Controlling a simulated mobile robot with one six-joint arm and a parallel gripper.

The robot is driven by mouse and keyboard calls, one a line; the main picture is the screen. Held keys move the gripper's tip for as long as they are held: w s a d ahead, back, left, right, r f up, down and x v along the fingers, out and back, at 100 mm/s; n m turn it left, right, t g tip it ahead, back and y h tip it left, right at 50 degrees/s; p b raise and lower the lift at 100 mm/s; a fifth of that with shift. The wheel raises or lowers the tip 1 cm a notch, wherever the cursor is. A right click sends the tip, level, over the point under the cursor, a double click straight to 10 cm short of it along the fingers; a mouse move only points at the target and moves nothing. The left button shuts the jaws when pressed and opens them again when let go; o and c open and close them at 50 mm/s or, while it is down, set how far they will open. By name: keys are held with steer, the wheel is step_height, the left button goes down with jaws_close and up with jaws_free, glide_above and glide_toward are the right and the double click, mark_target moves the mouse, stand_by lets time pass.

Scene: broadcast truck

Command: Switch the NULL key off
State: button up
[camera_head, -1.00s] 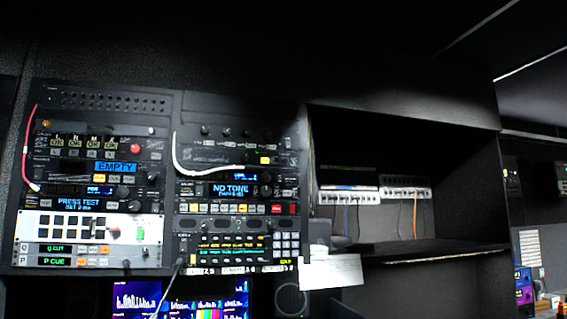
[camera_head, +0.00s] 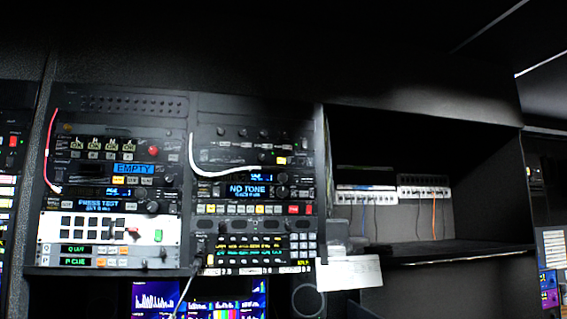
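A rack of control panels fills the left half of the head view. I cannot read a NULL label on any key, so I cannot tell which key it is or its state. The right rack column holds a display reading "NO TONE" (camera_head: 248,190), a row of lit white, yellow and red keys (camera_head: 255,209), and a lower panel with yellow and green text (camera_head: 250,247). The left column shows "EMPTY" (camera_head: 133,169), "PRESS TEST" (camera_head: 98,205) and a white-faced panel (camera_head: 170,237). My gripper is not in view.
A white cable (camera_head: 222,172) loops across the right column, and a red cable (camera_head: 48,150) hangs at the left edge. A paper sheet (camera_head: 349,273) hangs below the rack beside a dark open shelf (camera_head: 425,249). Monitors (camera_head: 235,300) stand underneath.

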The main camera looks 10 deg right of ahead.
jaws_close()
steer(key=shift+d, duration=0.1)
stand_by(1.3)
